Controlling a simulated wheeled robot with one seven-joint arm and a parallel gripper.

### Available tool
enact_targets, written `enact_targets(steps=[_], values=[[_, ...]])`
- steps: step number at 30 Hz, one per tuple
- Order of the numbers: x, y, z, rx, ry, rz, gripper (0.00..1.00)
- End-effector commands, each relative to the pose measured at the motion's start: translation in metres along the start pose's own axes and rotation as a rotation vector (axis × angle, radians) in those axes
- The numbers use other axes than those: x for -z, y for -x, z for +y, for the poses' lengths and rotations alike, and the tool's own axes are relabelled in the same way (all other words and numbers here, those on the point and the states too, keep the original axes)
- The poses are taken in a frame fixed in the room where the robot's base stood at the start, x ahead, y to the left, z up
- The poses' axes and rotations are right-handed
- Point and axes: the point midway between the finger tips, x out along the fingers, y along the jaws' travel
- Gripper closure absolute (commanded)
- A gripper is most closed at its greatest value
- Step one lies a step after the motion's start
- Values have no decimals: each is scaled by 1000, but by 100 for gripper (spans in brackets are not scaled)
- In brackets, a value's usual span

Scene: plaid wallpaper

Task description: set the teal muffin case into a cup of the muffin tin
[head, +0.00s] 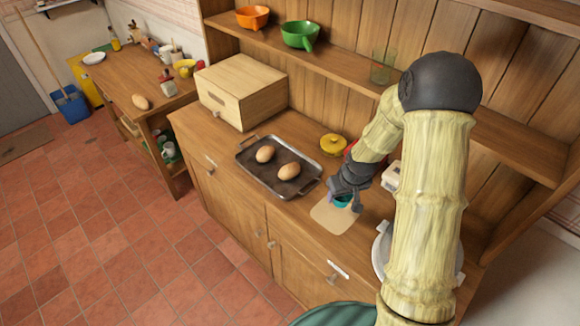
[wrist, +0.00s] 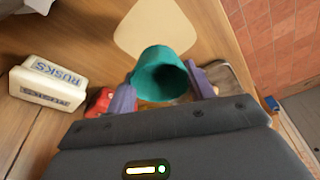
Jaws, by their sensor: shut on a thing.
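The teal muffin case (head: 342,201) is held in my gripper (head: 345,197), over the beige mat on the counter in the head view. In the wrist view the case (wrist: 163,72) sits between the two purple fingers of my gripper (wrist: 163,88), its dark open side partly showing. I cannot make out a muffin tin with cups in either view; my arm hides part of the counter's right side.
A metal tray (head: 268,182) with two brown rolls lies left of the beige mat (head: 327,216). A yellow lidded pot (head: 334,145) stands behind. A white rusks box (wrist: 48,82) and a red object (wrist: 99,102) are near my gripper. A wooden bread box (head: 242,88) stands at left.

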Motion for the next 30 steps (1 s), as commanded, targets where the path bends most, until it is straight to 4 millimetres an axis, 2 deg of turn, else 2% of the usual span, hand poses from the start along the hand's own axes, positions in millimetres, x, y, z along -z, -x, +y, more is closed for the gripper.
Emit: enact_targets(steps=[14,24,30], values=[[-2,-4,1,0,-3,-2,68],[-15,-49,0,1,-2,-4,68],[-16,-57,1,0,-2,0,68]])
